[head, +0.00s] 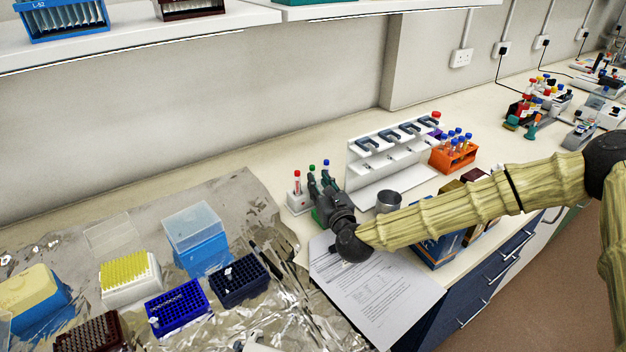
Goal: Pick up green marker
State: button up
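A small white stand (299,201) on the bench holds upright markers. The red-capped marker (296,176) is at its left, the green marker (312,169) with its green cap is in the middle, and a blue-capped marker (326,163) is at the right. My gripper (321,180) is at the stand, its dark fingers in front of the lower parts of the green and blue markers. The fingers overlap the green marker's body in this view, so I cannot tell whether they touch it or how far apart they are.
A white pipette rack (392,148) and a metal cup (388,201) stand to the right, with an orange tube rack (454,157) beyond. Printed paper (370,290) lies in front. Foil (235,205) with tip boxes covers the left bench.

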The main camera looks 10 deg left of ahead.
jog(key=shift+p+x, duration=1.3)
jog(key=shift+x, duration=1.1)
jog(key=shift+s+a+f, duration=0.1)
jog(key=shift+a+f, duration=0.05)
jog(key=shift+f, duration=0.1)
grip_shut()
